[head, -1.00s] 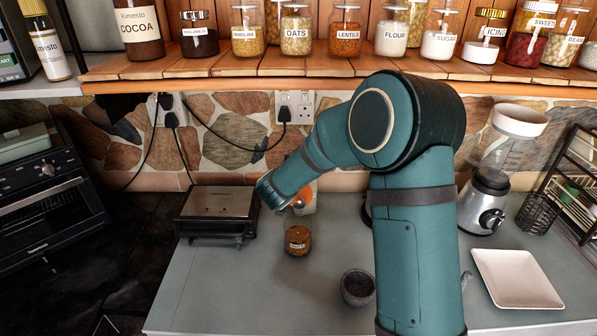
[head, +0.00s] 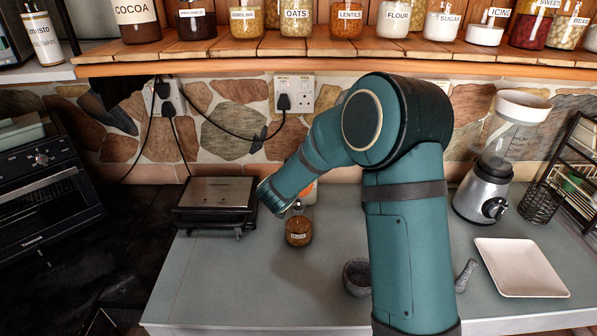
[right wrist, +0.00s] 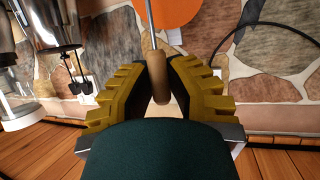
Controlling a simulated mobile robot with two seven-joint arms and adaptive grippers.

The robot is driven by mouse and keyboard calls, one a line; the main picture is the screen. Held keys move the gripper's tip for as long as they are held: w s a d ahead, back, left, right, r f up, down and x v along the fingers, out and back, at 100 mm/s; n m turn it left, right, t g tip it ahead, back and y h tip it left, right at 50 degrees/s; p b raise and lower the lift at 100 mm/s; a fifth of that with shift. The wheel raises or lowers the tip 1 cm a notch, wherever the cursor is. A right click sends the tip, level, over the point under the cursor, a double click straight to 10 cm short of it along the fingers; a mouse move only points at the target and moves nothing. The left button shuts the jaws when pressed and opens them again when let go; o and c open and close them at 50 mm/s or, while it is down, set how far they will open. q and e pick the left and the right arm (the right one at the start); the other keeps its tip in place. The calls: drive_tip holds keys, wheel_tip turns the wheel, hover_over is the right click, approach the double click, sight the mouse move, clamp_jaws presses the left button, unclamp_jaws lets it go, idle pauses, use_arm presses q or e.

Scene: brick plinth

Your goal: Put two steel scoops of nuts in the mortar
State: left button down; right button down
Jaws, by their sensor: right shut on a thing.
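In the right wrist view my right gripper (right wrist: 158,85) has its yellow fingers closed on the tan handle (right wrist: 157,75) of a scoop; a thin metal shaft runs up from it out of the picture. In the head view my arm hides the gripper. A small shiny metal piece (head: 298,207), apparently the scoop, shows just above the nuts jar (head: 298,232). I cannot tell whether it is inside the jar or holds nuts. The grey stone mortar (head: 356,278) stands to the jar's right, partly behind my arm. My left gripper is not in view.
A sandwich press (head: 215,203) stands left of the jar. The pestle (head: 465,275), a white square plate (head: 521,267) and a blender (head: 485,190) are to the right. A shelf of jars (head: 330,50) runs above. The counter's front left is clear.

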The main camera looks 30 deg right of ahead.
drive_tip(key=shift+f+b, duration=2.5)
drive_tip(key=shift+f, duration=1.4)
drive_tip(key=shift+f+b, duration=0.75)
drive_tip(key=shift+f, duration=0.4)
drive_tip(key=shift+r, duration=0.1)
drive_tip(key=shift+r+p, duration=1.45)
drive_tip(key=shift+r, duration=0.05)
drive_tip(key=shift+r+p, duration=3.55)
drive_tip(key=shift+r, duration=1.55)
